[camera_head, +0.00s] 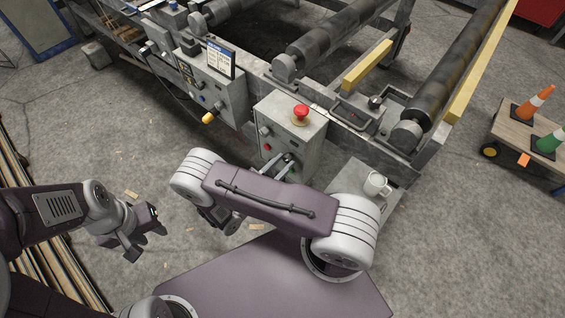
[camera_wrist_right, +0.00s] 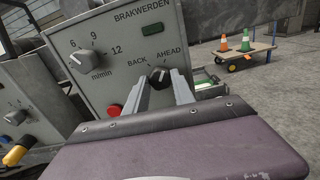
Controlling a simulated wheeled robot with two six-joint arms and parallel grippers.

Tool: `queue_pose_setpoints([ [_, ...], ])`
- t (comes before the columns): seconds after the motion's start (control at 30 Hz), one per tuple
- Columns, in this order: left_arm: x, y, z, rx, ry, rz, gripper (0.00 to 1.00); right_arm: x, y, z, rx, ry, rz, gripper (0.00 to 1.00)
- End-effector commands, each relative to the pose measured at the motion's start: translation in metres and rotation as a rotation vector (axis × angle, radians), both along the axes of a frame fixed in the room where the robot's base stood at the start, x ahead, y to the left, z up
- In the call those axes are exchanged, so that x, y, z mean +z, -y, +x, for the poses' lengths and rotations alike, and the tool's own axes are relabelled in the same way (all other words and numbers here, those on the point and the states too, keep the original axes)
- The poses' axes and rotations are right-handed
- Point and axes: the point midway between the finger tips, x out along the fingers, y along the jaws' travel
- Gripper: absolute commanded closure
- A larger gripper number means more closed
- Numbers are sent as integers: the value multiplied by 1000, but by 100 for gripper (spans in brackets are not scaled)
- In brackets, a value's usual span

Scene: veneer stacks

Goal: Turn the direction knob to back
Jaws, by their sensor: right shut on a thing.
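The direction knob (camera_wrist_right: 159,77) is a dark round knob on the front of a grey control box (camera_head: 292,137), between the printed words BACK and AHEAD in the right wrist view. I cannot clearly tell which way its pointer faces. My right gripper (camera_wrist_right: 162,86) has its two grey fingers on either side of the knob and is shut on it. In the head view the right gripper (camera_head: 284,166) is at the box front, and my arm partly covers the area. My left gripper (camera_head: 140,238) is empty and open above the floor at the left.
The same box has a speed knob (camera_wrist_right: 84,60), a red button (camera_wrist_right: 114,110) and a red mushroom button (camera_head: 300,112) on top. A second control box (camera_head: 214,90) stands left. A white mug (camera_head: 377,184) is to the right. A trolley (camera_head: 515,135) with cones stands far right.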

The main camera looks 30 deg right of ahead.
Motion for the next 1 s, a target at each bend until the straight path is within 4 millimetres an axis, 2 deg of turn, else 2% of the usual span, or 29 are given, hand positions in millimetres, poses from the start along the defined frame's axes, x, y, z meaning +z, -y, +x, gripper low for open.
queue_pose_setpoints([
  [1.0, 14, 0, 0, 0, 0, 0, 64, 1, 0, 0, 1, -815, -339, 100],
])
